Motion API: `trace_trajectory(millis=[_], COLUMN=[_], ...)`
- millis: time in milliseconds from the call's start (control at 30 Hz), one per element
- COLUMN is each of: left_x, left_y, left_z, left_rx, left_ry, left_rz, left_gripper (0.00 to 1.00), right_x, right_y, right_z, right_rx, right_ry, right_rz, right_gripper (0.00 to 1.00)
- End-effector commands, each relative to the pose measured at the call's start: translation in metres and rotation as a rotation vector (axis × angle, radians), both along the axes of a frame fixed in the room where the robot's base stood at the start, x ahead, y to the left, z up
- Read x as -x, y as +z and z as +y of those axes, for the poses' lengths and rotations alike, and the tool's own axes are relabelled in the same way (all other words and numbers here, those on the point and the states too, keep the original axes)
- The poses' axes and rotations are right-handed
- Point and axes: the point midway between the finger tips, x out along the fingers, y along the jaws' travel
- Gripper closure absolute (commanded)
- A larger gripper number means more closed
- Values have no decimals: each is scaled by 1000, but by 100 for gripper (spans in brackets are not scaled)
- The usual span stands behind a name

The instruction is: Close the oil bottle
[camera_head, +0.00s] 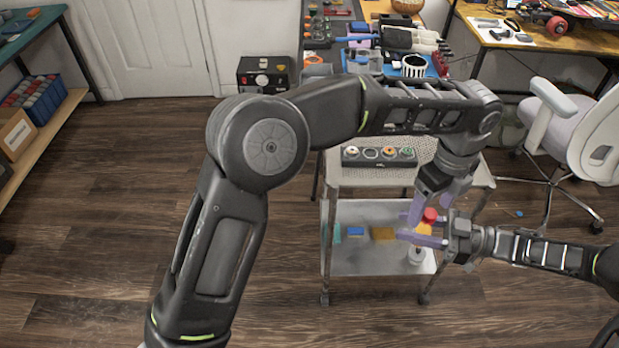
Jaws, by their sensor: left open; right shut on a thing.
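The oil bottle (424,229) is a small yellow-orange body held above the lower shelf of the cart, mostly hidden between purple fingers. A red cap (430,214) shows at its top; I cannot tell whether it is seated or loose. My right gripper (406,227) comes in from the right, its fingers pointing left, and is shut on the bottle. My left gripper (431,206) reaches over from above and points down. It is open, with its fingers on either side of the red cap; I cannot tell whether they touch it.
The cart (343,176) has a perforated top with a dark holder (379,156) of round items. Its lower shelf (365,262) bears a blue block (356,231), a yellow-brown block (383,233) and a white item (416,255). A chair (590,135) stands at right. The left floor is clear.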

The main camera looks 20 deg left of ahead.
Motion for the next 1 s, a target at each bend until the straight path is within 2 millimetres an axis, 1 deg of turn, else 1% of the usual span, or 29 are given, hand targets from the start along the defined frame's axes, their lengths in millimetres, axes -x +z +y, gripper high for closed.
trace_trajectory(millis=[100,1000], left_x=[1,5], left_y=[0,1], left_z=[0,-1], left_rx=[-2,-2], left_ry=[198,1752], left_rz=[-2,-8], left_gripper=[28,28], right_x=[0,0], right_y=[0,0], right_z=[0,0], right_rx=[0,0], right_ry=[0,0], right_rz=[0,0], right_gripper=[100,100])
